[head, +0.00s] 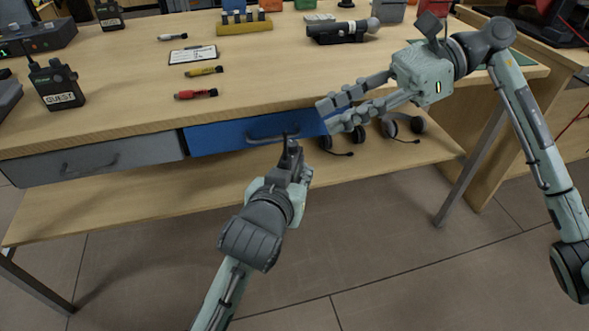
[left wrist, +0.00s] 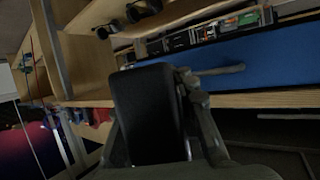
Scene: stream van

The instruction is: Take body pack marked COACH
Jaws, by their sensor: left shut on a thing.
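My left gripper (head: 290,160) is in front of the blue drawer, below the tabletop edge. It is shut on a black body pack, which shows in the left wrist view (left wrist: 146,115) as a plain dark block between the fingers. In the head view a thin dark piece sticks up there; the rest is mostly hidden by the gripper. No label on it can be read. A black body pack marked GUEST (head: 57,86) stands at the left of the tabletop. Another black pack (head: 109,14) stands at the far left, its label unreadable. My right gripper (head: 327,113) is open and empty near the table's front edge.
The blue drawer (head: 215,138) and grey drawer (head: 90,165) sit under the tabletop. Headsets (head: 400,126) are below the right part of the table. Markers (head: 196,94), a clipboard (head: 193,54) and a dark microphone-like device (head: 342,31) lie on top.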

